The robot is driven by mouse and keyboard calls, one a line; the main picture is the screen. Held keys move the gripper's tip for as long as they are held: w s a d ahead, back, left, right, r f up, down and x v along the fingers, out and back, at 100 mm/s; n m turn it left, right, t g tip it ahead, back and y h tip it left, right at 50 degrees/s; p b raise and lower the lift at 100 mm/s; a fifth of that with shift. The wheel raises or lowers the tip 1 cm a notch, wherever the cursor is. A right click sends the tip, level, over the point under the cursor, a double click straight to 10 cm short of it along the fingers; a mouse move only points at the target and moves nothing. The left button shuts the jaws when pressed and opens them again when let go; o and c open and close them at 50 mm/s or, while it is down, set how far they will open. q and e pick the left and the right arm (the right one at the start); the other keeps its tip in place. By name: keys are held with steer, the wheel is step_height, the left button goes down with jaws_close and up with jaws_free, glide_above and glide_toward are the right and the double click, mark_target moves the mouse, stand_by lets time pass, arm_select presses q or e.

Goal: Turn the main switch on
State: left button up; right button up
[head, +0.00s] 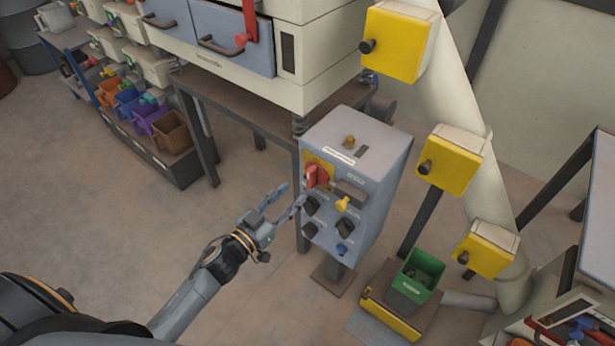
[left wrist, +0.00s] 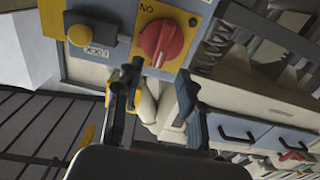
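The main switch (head: 317,176) is a red rotary knob on a yellow plate, on the front of a grey control box (head: 375,187). In the left wrist view the red knob (left wrist: 162,42) shows large at the top centre, with a short letter marking on the plate beside it. My left gripper (head: 291,197) is just left of and slightly below the knob in the head view. In the left wrist view its two fingers (left wrist: 159,80) are spread apart, with nothing between them and the knob beyond their tips. Contact with the knob does not show. My right gripper is not in view.
The box also carries a yellow knob (head: 342,204), several black knobs and a blue knob (head: 342,249). A drawer cabinet (head: 232,38) is above. Open floor lies left of the box.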

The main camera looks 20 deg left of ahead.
mark_target(308, 178)
arm_select(q)
steer(key=x, duration=0.7)
steer(key=shift+w+f, duration=0.1)
steer(key=shift+w, duration=0.1)
jaws_close()
